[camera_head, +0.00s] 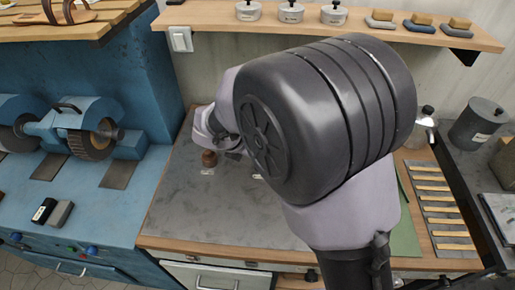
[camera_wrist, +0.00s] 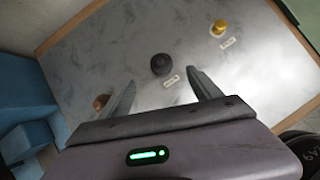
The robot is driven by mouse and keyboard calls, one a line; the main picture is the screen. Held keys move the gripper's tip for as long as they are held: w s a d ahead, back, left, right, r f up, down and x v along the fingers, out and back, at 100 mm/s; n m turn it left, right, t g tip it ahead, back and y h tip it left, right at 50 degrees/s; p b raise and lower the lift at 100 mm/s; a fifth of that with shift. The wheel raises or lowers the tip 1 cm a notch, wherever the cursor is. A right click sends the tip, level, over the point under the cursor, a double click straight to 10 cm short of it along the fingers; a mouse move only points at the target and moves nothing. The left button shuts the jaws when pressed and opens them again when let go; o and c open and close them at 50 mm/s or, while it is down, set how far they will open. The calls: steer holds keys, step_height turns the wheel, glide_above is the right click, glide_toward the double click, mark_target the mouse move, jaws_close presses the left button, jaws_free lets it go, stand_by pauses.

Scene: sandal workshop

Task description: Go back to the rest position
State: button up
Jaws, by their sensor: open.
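My gripper (camera_wrist: 163,80) is open, its two fingers apart with nothing held between them, above the grey worktop (camera_wrist: 120,42). In the wrist view a dark round knob-like object (camera_wrist: 162,64) stands on the worktop just beyond the fingertips, with a small label beside it. A brown rounded piece (camera_wrist: 101,101) is by the left finger, and a yellow piece (camera_wrist: 218,27) is at the upper right. In the head view my arm covers much of the worktop (camera_head: 185,205); the brown piece (camera_head: 209,158) shows below my wrist.
A blue bench with grinding wheels (camera_head: 95,138) stands at the left. A wooden shelf (camera_head: 215,22) with tins and brushes runs along the wall above. A green mat (camera_head: 405,238) and a rack of strips (camera_head: 440,205) lie at the right. The worktop's front left is clear.

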steer(key=p+v, duration=0.1)
steer(key=v, duration=0.4)
steer(key=s+d+r+m+g+b, duration=0.1)
steer(key=s+d+r+m+b, duration=0.1)
steer(key=s+d+m, duration=0.35)
steer(key=s+d+r+m+g+b, duration=0.1)
steer(key=s+d+r+m+b, duration=0.15)
steer(key=d+m, duration=0.55)
steer(key=s+d+m+t+y+b, duration=0.1)
steer(key=s+d+m+y+b, duration=0.1)
steer(key=s+m, duration=1.2)
steer(key=m+y+b, duration=0.1)
steer(key=m+y, duration=0.1)
steer(key=m, duration=0.6)
steer(key=shift+s+d+r+t+y, duration=0.3)
steer(key=shift+s+d+r+t, duration=0.05)
steer(key=shift+r+t, duration=0.05)
